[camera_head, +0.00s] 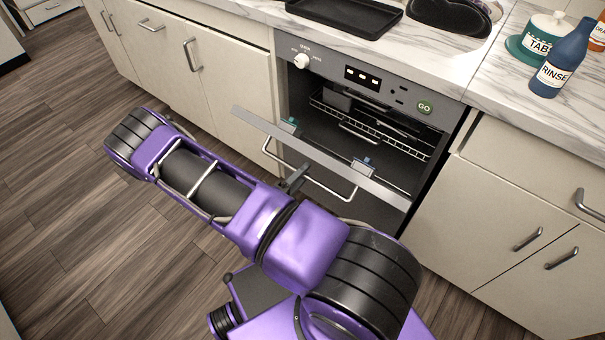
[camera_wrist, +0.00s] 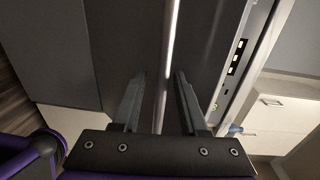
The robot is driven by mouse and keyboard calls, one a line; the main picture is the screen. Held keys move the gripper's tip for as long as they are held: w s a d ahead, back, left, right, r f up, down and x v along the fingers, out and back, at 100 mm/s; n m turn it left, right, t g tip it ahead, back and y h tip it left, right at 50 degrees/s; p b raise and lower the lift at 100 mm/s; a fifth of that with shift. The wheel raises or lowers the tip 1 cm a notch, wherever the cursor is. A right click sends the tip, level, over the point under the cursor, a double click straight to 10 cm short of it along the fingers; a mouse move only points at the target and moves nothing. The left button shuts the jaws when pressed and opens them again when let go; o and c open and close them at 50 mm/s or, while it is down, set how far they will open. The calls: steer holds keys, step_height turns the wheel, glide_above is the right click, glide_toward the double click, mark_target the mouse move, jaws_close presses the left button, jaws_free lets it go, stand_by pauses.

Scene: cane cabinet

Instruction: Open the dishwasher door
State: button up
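The dishwasher door (camera_head: 330,158) is tilted partly open, with its top edge out in front of the dark cavity. Its silver bar handle (camera_head: 328,187) runs along the door's outer face. My gripper (camera_head: 293,179) is at the handle, near its middle, mostly hidden behind my arm in the head view. In the wrist view my gripper's two fingers (camera_wrist: 161,78) are spread apart. A thin bright bar (camera_wrist: 170,50), which looks like the handle, runs between them with a visible gap on each side.
A control panel (camera_head: 370,82) with a knob sits above the cavity, where racks (camera_head: 370,128) show. Cabinets (camera_head: 225,75) flank it, left and right. The marble counter (camera_head: 440,62) holds a black tray (camera_head: 345,12), a RINSE bottle (camera_head: 560,65) and a TABS jar (camera_head: 540,38). Wood floor lies in front.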

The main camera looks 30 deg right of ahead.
steer(key=shift+a+r, duration=0.1)
steer(key=v, duration=1.7)
steer(key=shift+a+p, duration=0.15)
steer(key=shift+p, duration=0.3)
